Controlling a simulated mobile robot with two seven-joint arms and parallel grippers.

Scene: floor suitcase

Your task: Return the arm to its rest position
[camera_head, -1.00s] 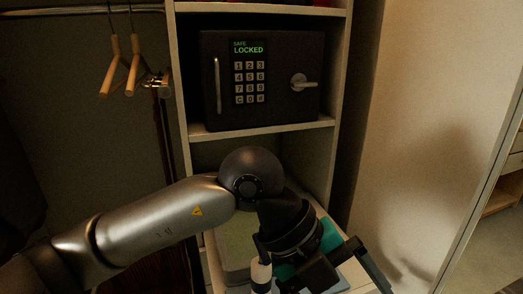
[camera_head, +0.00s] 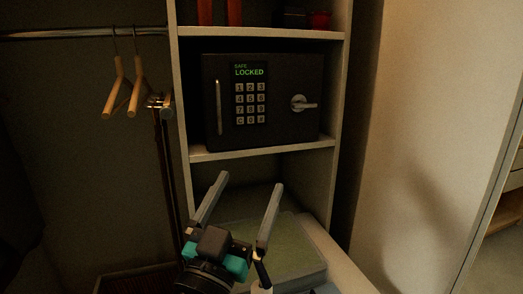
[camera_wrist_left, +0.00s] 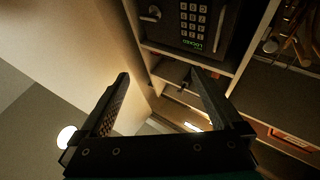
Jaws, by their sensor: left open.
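My left gripper (camera_head: 243,192) is low in the middle of the head view, with its two grey fingers spread apart and pointing up. Nothing is between them. It is in front of the shelf unit, below the safe. In the left wrist view the same open fingers (camera_wrist_left: 158,78) show, with the shelves beyond them. The black safe (camera_head: 264,100) sits on a shelf, its door shut and its display reading "SAFE LOCKED". It also shows upside down at the top of the left wrist view (camera_wrist_left: 175,32). My right gripper is in neither view.
Wooden hangers (camera_head: 117,90) hang from a rail (camera_head: 85,34) at the left. A grey-green flat case or tray (camera_head: 295,246) lies below the safe, partly behind my gripper. A pale panel (camera_head: 430,130) stands at the right. A red item (camera_head: 319,20) is on the top shelf.

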